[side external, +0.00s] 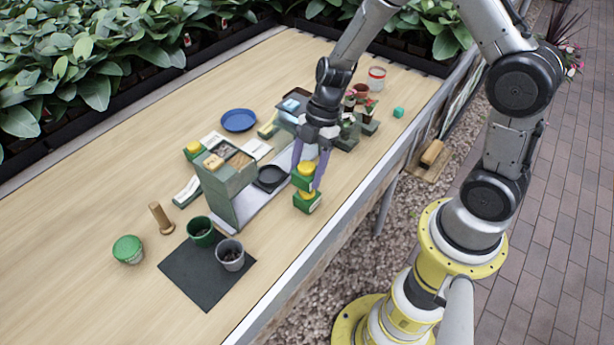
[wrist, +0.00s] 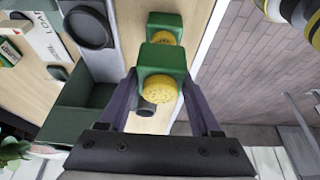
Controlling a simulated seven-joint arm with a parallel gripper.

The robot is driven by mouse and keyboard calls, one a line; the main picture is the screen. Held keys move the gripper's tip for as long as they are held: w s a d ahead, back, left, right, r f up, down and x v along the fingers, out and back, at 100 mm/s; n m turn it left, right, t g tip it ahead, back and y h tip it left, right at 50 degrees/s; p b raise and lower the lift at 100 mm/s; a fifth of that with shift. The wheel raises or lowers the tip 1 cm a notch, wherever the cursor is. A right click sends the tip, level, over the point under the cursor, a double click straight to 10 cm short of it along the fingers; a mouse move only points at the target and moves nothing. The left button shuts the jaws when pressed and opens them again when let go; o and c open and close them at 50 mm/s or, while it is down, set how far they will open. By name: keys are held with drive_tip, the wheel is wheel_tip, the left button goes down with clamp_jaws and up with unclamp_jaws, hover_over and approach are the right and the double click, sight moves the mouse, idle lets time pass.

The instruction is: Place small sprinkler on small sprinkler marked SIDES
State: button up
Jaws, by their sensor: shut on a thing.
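A small sprinkler, a green block with a yellow round top (side external: 303,181), is between the fingers of my gripper (side external: 313,182), which is shut on it. In the wrist view the held sprinkler (wrist: 163,60) sits upright between the fingers (wrist: 164,100), its yellow top toward the camera. A second green sprinkler with a yellow top (side external: 307,203) stands on the table directly below; it also shows in the wrist view (wrist: 165,20), partly hidden by the held one. I cannot tell whether the two touch. No SIDES marking is readable.
A grey-green box stand (side external: 228,190) with a black dish (side external: 271,178) is close on the left. Pots (side external: 230,254) stand on a dark mat (side external: 195,280). The table's front edge (side external: 345,212) is near the lower sprinkler.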

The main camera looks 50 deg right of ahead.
drive_tip(key=shift+f, duration=1.15)
drive_tip(key=shift+s+f, duration=0.1)
drive_tip(key=shift+f, duration=0.05)
drive_tip(key=o, duration=1.5)
drive_tip(key=v, duration=1.2)
drive_tip(key=shift+s+d+r+m+t+h, duration=0.1)
drive_tip(key=shift+s+r+m+t+h, duration=0.75)
drive_tip(key=shift+s+r+m, duration=1.8)
drive_tip(key=shift+s+d+r+m+t+h, duration=0.1)
drive_tip(key=shift+s+r+m+t+h, duration=0.7)
drive_tip(key=shift+s+r+m, duration=1.75)
drive_tip(key=shift+s+d+r+m+t+h, duration=0.1)
drive_tip(key=shift+s+r+m+t+h, duration=0.85)
drive_tip(key=shift+s+m, duration=2.8)
